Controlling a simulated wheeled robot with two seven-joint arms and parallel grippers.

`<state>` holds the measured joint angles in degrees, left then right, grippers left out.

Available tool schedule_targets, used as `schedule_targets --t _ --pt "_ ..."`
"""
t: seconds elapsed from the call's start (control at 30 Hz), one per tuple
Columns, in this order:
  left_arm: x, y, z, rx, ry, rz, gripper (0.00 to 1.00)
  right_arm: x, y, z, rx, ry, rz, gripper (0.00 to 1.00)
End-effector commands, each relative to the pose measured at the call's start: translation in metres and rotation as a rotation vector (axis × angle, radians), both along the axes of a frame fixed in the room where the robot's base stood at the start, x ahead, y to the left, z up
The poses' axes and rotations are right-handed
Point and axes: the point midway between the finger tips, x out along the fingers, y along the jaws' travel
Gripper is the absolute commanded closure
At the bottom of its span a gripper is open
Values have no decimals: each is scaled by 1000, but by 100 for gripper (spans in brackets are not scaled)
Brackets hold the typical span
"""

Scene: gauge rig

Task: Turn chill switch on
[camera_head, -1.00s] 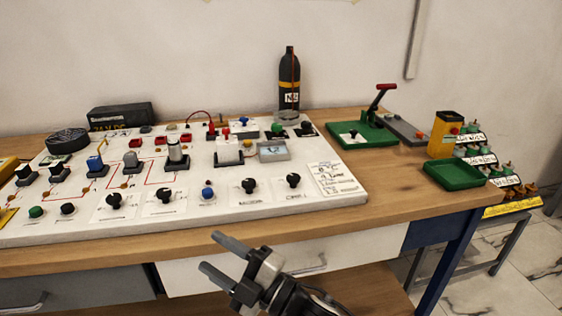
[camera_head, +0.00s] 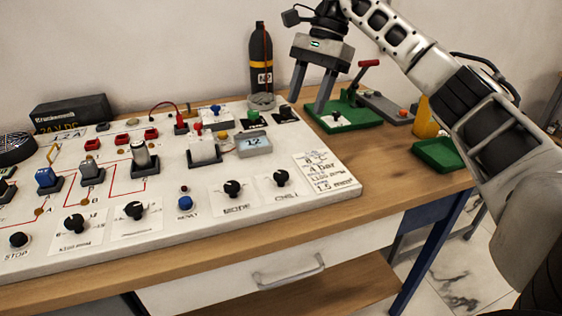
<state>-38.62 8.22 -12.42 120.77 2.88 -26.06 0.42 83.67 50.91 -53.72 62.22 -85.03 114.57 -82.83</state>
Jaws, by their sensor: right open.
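The chill switch (camera_head: 281,178) is a black rotary knob on a white label marked CHILL, at the front right of the white panel (camera_head: 345,187). Which way its pointer is set is too small to tell. My right gripper (camera_head: 307,106) is open and empty, fingers pointing down. It is above the back right corner of the panel, behind the chill switch and apart from it. My left gripper is not in view.
A similar knob marked MODE (camera_head: 233,189) sits just left of the chill switch. A black bottle (camera_head: 261,65) stands behind the panel. A green base with a red lever (camera_head: 343,115) and a green tray (camera_head: 437,155) are to the right.

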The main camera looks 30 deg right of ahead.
Motion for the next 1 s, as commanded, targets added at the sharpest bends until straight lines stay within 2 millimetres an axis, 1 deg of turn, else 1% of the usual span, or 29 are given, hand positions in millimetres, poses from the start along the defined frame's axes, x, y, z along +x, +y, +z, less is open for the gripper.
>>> schedule_targets --t 0.13,0.5,0.6,0.8,1.0 --pt "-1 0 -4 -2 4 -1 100 -2 9 -24 -1 5 4 48" --pt "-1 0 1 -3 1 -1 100 -7 41 -97 2 5 3 48" --pt "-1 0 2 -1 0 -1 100 -8 48 -113 3 3 2 48" --pt "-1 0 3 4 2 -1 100 -9 57 -135 4 1 2 48" --pt "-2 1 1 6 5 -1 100 -9 60 -142 4 0 2 48"
